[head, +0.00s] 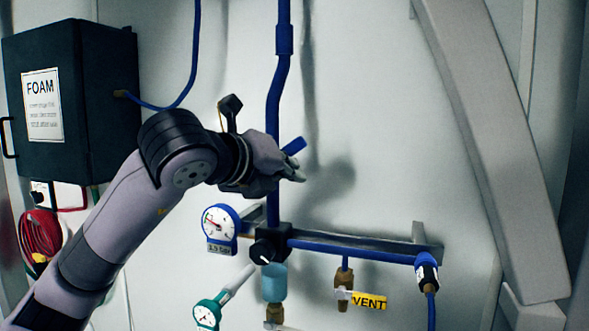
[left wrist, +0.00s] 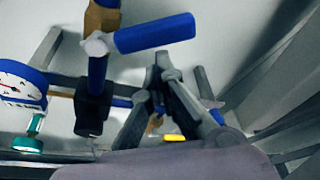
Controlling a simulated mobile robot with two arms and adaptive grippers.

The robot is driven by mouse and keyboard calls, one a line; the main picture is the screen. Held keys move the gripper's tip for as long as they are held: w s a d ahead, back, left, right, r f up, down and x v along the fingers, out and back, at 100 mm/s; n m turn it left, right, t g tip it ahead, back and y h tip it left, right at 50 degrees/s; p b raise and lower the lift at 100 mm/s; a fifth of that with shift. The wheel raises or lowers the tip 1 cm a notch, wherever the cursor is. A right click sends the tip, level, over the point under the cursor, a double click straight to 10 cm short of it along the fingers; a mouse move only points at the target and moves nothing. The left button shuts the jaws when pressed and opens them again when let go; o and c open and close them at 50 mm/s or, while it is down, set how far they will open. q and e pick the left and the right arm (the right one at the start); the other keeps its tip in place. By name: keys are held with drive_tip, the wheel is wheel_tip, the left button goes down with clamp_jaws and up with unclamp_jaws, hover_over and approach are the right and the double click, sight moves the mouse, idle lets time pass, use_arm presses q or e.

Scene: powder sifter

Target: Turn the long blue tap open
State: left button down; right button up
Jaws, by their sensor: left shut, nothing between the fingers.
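The long blue tap (head: 294,146) shows in the head view as a short blue piece sticking out above my left gripper, sloping up to the right. The rest of it is hidden behind the gripper. In the left wrist view the blue tap (left wrist: 155,34) points right from a pale hub, across the line of the upright blue pipe, on a brass valve body (left wrist: 102,20). My left gripper (head: 299,176) is shut and empty, in front of the pipe. In the left wrist view its fingertips (left wrist: 166,66) are just below the tap, apparently apart from it. My right gripper is not in view.
A pressure gauge (head: 220,226) and a black knob (head: 264,250) sit below the gripper. A horizontal blue pipe (head: 350,248) runs right, above a yellow VENT tag (head: 370,301). A black FOAM box (head: 95,100) is at left. A grey slanted beam (head: 490,140) stands at right.

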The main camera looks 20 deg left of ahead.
sight(288, 149)
use_arm(q)
drive_tip(key=shift+w+d, duration=0.1)
drive_tip(key=shift+w, duration=0.1)
drive_tip(key=r+n+b, duration=0.1)
drive_tip(key=b, duration=0.2)
drive_tip(key=a+r+n+h+b, duration=0.1)
drive_tip(key=n+b, duration=0.1)
drive_tip(key=b, duration=0.1)
drive_tip(key=n+t+h+b, duration=0.1)
drive_tip(key=n+b, duration=0.1)
drive_tip(key=b, duration=0.2)
drive_tip(key=shift+a+r, duration=0.25)
drive_tip(key=shift+r, duration=0.15)
drive_tip(key=shift+a+r+n+t+h+b, duration=0.3)
drive_tip(key=shift+r+n+h+b, duration=0.1)
drive_tip(key=shift+n+b, duration=0.4)
drive_tip(key=shift+a+r+n+b, duration=0.6)
drive_tip(key=shift+a+r+n, duration=0.05)
drive_tip(key=shift+n, duration=0.15)
